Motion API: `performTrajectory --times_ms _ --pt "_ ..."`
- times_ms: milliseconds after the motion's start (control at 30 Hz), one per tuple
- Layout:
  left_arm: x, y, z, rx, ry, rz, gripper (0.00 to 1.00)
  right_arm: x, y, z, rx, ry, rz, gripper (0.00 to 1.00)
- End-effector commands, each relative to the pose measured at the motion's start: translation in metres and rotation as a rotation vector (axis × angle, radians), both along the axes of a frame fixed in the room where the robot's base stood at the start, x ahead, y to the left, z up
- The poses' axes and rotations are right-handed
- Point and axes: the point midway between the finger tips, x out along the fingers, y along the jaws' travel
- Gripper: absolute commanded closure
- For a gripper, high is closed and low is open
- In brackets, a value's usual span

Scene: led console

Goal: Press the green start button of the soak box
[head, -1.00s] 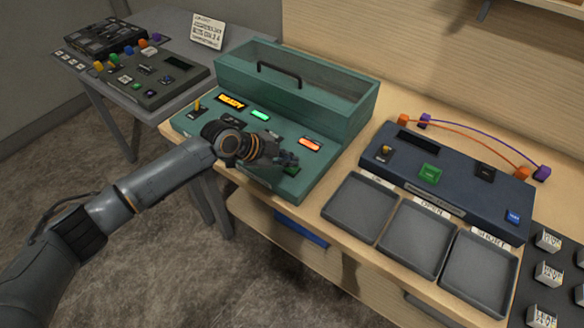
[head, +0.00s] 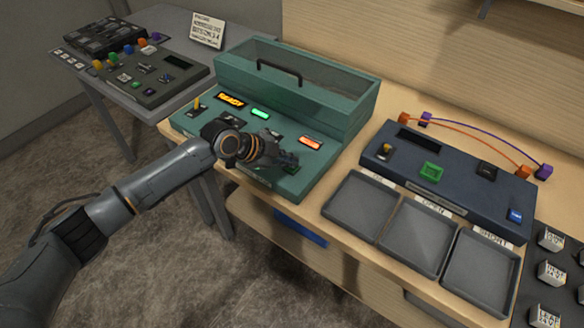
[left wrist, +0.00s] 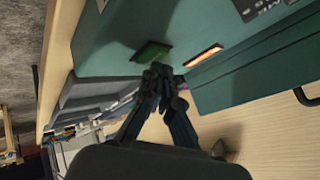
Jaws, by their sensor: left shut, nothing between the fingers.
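The teal soak box (head: 345,113) stands on the wooden bench, with a lit yellow READY display (head: 230,100), a lit green lamp (head: 260,113) and a lit orange-red lamp (head: 310,143) on its sloping front panel. The green start button (left wrist: 152,52) shows just ahead of the fingertips in the left wrist view. In the head view the fingers mostly cover it. My left gripper (head: 289,160) is shut and empty over the panel's lower right part; its fingertips (left wrist: 158,76) are close by the button. I cannot tell if they touch it. My right gripper is out of view.
A dark blue console (head: 450,185) with another green button stands to the right, behind grey trays (head: 358,207). A grey side table at the left holds another console (head: 150,82) and a sign (head: 207,30). A strip of bare bench separates the soak box from the blue console.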

Motion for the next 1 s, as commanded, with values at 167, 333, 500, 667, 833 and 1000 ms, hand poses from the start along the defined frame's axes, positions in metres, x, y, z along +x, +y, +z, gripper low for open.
performTrajectory --times_ms 167,333,500,667,833,1000 --pt "0.0001 -0.0003 0.0008 0.000 -0.001 0.000 1.00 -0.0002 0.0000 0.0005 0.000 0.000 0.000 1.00" --pt "0.0000 -0.0003 0.0001 -0.001 0.000 -0.001 1.00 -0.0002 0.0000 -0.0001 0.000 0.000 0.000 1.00" --pt "0.0001 -0.0002 -0.0019 -0.001 -0.001 0.000 1.00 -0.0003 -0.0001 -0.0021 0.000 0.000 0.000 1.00" --pt "0.0001 -0.0003 -0.0039 -0.001 -0.001 0.000 1.00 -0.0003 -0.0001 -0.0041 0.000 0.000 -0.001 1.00" --pt "0.0001 -0.0002 -0.0059 0.000 -0.001 0.001 1.00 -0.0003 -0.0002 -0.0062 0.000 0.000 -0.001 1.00" --pt "-0.0001 -0.0002 -0.0082 0.000 0.000 0.000 1.00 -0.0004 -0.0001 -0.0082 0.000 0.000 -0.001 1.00"
